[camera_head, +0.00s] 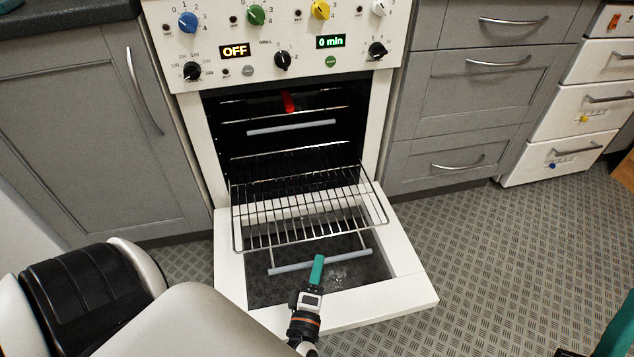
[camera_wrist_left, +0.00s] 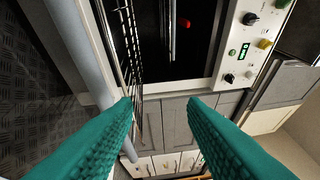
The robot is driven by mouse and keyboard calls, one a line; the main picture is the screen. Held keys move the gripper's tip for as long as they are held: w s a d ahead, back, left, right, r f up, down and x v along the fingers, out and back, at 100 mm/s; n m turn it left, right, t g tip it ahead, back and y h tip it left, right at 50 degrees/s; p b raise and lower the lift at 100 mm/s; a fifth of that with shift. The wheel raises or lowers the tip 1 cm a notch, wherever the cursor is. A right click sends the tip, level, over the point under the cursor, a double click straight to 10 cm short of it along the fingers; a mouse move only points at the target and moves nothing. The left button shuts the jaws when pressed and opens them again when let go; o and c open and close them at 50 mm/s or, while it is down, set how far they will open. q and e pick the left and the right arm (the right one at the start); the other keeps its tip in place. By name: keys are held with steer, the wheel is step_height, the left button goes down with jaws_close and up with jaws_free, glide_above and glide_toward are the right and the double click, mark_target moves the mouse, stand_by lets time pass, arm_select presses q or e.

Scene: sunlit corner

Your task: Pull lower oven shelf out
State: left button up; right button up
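The lower oven shelf (camera_head: 300,238) is a wire rack that sticks out of the oven (camera_head: 388,100) above the folded-down door (camera_head: 405,295). In the left wrist view the rack (camera_wrist_left: 128,45) shows edge-on at upper left.
Inside the oven are a pale bar (camera_head: 290,127) and a red object (camera_head: 288,102). Grey cabinets (camera_head: 95,130) flank the oven, and white drawers (camera_head: 565,155) stand at right. The patterned floor (camera_head: 500,255) to the right of the door is clear.

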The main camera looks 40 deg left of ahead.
arm_select(q)
steer(key=f+v, duration=0.1)
steer(key=v, duration=0.8)
steer(key=shift+f, duration=0.15)
stand_by(0.4)
steer(key=shift+w, duration=0.15)
stand_by(0.4)
